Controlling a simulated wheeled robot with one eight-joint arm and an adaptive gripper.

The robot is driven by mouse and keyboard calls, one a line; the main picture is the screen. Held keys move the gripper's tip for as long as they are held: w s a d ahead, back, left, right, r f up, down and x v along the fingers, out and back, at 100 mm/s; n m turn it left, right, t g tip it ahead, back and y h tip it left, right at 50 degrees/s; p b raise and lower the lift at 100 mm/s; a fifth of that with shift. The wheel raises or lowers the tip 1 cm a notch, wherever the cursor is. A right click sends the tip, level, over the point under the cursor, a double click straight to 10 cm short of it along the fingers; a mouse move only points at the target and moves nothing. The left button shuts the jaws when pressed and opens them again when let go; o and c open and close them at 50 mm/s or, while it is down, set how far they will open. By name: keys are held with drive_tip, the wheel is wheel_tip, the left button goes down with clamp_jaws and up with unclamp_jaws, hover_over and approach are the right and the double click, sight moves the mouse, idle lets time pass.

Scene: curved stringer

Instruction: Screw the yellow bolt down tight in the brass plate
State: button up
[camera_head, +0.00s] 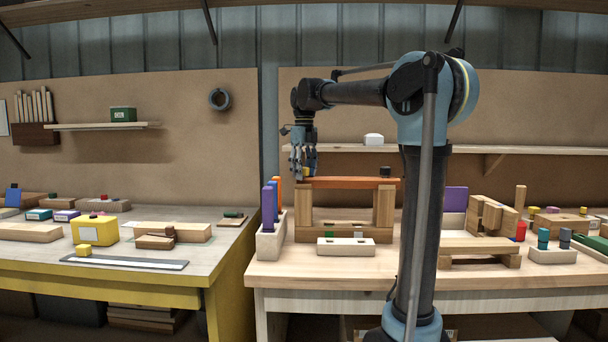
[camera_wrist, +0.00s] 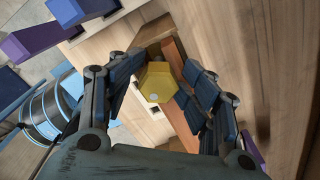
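The yellow bolt (camera_wrist: 158,82) shows its six-sided head in the wrist view, with a small pale spot on it. In the head view it is a small yellow patch (camera_head: 306,172) among my fingertips. My gripper (camera_head: 303,174) points down over the left end of the orange-red beam (camera_head: 352,183). In the wrist view my gripper (camera_wrist: 160,80) has fingers on both sides of the bolt head; whether they press on it is unclear. The beam (camera_wrist: 178,118) runs beneath the bolt. I cannot clearly make out the brass plate; the bolt's shank is hidden.
Wooden blocks (camera_head: 384,206) hold up the beam. A pale holder (camera_head: 271,240) with purple, blue and orange upright pieces stands close on the left. A low pale block (camera_head: 346,247) lies in front. A small dark object (camera_head: 385,172) sits on the beam's right end.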

drive_tip(key=n, duration=0.3)
drive_tip(key=shift+n, duration=0.4)
drive_tip(key=n, duration=0.4)
drive_tip(key=shift+r, duration=0.2)
idle(0.4)
drive_tip(key=c, duration=1.1)
drive_tip(key=m, duration=0.4)
drive_tip(key=shift+f+m, duration=0.2)
drive_tip(key=shift+m, duration=0.2)
drive_tip(key=shift+o, duration=0.5)
drive_tip(key=shift+s+f+m, duration=0.1)
drive_tip(key=shift+s+m, duration=0.05)
drive_tip(key=shift+m, duration=1.25)
